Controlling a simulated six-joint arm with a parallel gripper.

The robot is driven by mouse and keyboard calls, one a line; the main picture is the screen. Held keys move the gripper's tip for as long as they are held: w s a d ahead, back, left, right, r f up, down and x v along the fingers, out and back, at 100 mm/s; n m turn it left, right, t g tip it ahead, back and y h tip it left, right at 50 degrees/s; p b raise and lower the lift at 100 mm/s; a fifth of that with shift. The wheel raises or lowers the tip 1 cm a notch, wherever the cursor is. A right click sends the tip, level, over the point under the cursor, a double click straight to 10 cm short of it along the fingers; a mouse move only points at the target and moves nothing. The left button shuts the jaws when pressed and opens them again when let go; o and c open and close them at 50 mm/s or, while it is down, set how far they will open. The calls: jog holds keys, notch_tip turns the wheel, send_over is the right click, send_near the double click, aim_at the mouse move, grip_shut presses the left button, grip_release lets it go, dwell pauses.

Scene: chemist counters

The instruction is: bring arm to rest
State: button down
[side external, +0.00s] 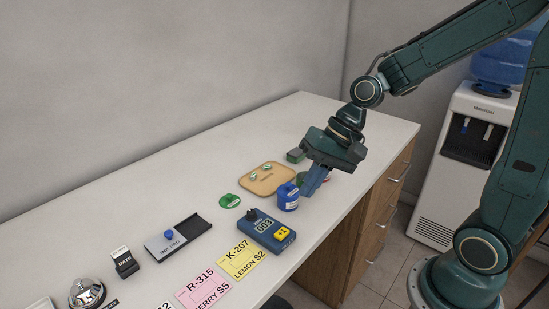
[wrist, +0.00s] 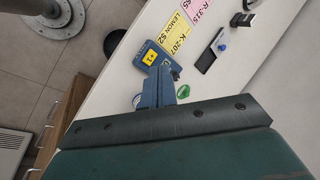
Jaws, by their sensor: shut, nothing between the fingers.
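My gripper (side external: 313,184) is above the right part of the white counter (side external: 330,120), pointing down and a little to the left. Its blue fingers are shut with nothing between them. In the wrist view the closed fingers (wrist: 166,72) also show together. In the side view the fingers appear right beside a blue jar (side external: 288,197); I cannot tell whether they touch it. The jar is mostly hidden behind the fingers in the wrist view.
A wooden tray (side external: 247,184) with small items, a green disc (side external: 230,201) and a blue counter device (side external: 266,231) stand near the gripper. Yellow (side external: 240,260) and pink (side external: 203,290) cards, an ink pad (side external: 165,248) and a bell (side external: 87,293) lie further left. A water cooler (side external: 470,150) stands right.

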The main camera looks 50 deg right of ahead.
jog(key=s+d+r+n+t+h, duration=0.1)
jog(key=s+d+r+n+h, duration=0.1)
jog(key=s, duration=0.4)
jog(key=s+d+r+n+t+h, duration=0.1)
jog(key=s+d+r+n+h, duration=0.2)
jog(key=s+r, duration=0.4)
jog(key=shift+d+r+n+t, duration=0.15)
jog(key=shift+n+t, duration=0.15)
jog(key=shift+n, duration=0.6)
